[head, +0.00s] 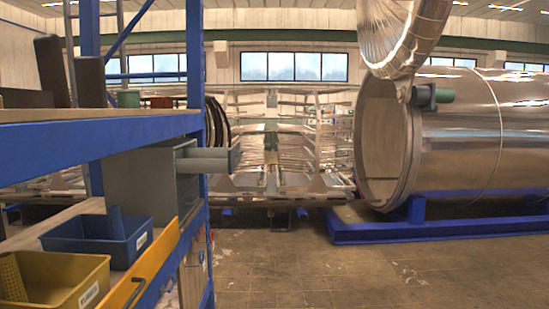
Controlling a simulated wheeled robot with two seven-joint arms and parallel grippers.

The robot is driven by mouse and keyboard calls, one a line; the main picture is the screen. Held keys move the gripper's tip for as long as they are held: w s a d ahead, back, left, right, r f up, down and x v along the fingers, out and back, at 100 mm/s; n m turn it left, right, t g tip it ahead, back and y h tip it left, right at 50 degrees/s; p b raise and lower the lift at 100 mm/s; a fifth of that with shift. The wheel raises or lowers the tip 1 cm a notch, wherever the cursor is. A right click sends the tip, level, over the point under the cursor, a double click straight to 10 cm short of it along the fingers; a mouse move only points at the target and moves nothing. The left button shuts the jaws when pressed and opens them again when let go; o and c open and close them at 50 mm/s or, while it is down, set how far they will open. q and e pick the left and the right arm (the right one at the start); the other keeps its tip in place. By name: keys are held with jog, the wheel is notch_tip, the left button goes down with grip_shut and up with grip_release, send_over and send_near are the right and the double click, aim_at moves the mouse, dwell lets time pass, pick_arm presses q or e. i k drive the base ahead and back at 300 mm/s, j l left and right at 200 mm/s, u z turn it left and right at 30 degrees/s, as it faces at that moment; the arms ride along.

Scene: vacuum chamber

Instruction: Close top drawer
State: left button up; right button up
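I cannot make out a top drawer for certain. A grey-beige boxy unit (193,277), possibly a cabinet with drawers, shows low behind the blue shelf post, mostly hidden by the post and a yellow-edged bar. I cannot tell whether any drawer in it is open. A grey metal box (140,188) with a grey part sticking out to the right stands on the middle shelf. Neither of my grippers is in view.
The blue-framed shelf (120,137) fills the left side, close by. A blue bin (90,243) and a yellow bin (58,278) stand on its lower level. A large open steel chamber (460,140) stands on a blue base at right. The floor (330,270) between is clear.

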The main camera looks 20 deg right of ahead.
aim_at(187, 160)
jog(key=i+l+z, duration=0.15)
jog(key=i+l, duration=0.25)
jog(key=l, duration=0.15)
jog(key=i+l+z, duration=0.1)
jog(key=i+l, duration=0.35)
jog(key=l, duration=0.1)
